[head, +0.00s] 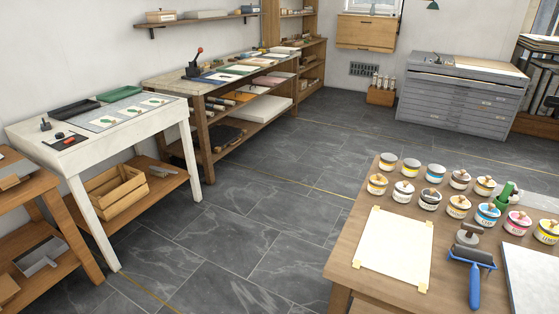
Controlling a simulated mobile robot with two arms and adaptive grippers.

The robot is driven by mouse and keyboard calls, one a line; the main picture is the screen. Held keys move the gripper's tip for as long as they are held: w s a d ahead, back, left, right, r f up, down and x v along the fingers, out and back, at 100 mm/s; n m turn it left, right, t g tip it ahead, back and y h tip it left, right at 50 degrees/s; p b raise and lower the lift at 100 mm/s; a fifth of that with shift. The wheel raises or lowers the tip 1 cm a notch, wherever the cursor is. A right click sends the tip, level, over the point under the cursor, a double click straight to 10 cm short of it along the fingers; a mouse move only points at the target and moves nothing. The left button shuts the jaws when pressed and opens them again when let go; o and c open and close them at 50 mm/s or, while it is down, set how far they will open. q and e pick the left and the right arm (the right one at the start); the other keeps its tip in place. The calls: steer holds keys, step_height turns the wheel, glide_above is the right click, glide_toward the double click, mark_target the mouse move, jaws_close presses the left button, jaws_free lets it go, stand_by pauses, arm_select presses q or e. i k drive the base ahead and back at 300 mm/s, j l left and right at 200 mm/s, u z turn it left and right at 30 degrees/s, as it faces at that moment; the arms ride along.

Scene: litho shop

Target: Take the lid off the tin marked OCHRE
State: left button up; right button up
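Several small round ink tins stand in two rows on the wooden table at the right in the head view. They have white labels with coloured bands, and the lettering is too small to read, so I cannot tell which one is marked OCHRE. Tins with yellow or orange-looking bands include one at the left front (377,185), one mid-row (458,207) and one at the right edge (547,232). A grey-lidded tin (388,160) stands at the back left corner. Neither of my grippers is in view.
The wooden table (345,268) also holds a taped cream sheet (395,248), a blue-handled roller (474,285), a green object (503,192) and a pale slab (535,280). A white worktable (100,140), a long bench (180,88) and grey drawers (460,100) stand beyond. The floor (250,220) between is clear.

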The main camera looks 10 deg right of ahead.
mark_target(378, 180)
steer(key=i+j+u, duration=0.2)
steer(key=i+u, duration=0.75)
steer(key=i+z, duration=0.25)
steer(key=i, duration=0.2)
steer(key=i+j+z, duration=0.25)
steer(key=i, duration=0.2)
steer(key=i+l, duration=0.05)
steer(key=l, duration=0.05)
